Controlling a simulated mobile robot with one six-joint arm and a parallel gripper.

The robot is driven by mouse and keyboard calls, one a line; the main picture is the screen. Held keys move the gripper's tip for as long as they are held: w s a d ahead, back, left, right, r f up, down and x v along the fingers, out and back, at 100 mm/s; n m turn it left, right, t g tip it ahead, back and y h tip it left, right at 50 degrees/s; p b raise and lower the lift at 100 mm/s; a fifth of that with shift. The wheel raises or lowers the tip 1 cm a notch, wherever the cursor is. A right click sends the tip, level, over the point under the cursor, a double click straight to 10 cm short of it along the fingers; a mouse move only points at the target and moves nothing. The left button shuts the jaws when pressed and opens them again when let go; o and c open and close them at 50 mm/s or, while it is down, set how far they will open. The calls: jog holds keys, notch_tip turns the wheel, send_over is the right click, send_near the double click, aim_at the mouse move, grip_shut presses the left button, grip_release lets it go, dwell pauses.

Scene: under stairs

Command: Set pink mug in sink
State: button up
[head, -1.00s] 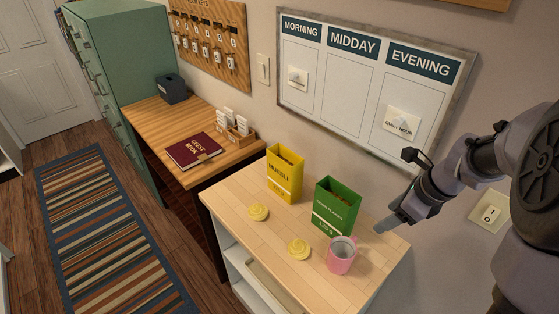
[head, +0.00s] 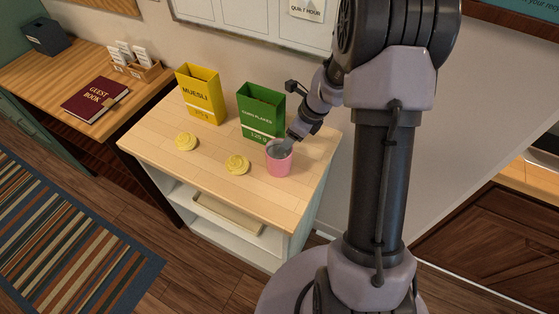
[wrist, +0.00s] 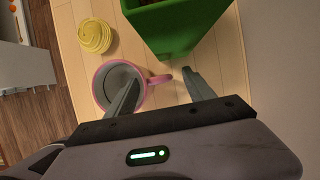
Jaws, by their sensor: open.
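The pink mug (head: 279,166) stands upright at the front right of the wooden cabinet top, in front of the green box. In the wrist view its round opening (wrist: 113,74) shows, with the handle (wrist: 158,79) on the right. My gripper (head: 288,143) is low at the mug. In the wrist view my gripper (wrist: 160,80) is open, the left finger over the mug's opening and the right finger outside, beyond the handle. The handle and right wall lie between the fingers; contact cannot be told. No sink can be made out.
A green box (head: 261,112) stands close behind the mug, with a yellow muesli box (head: 199,95) further left. Two yellow round items (head: 236,164) (head: 186,142) lie left of the mug. A wooden counter (head: 530,189) is at the far right, beyond my arm.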

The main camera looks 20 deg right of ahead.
jog(key=shift+r, duration=0.1)
jog(key=shift+c, duration=0.4)
grip_shut()
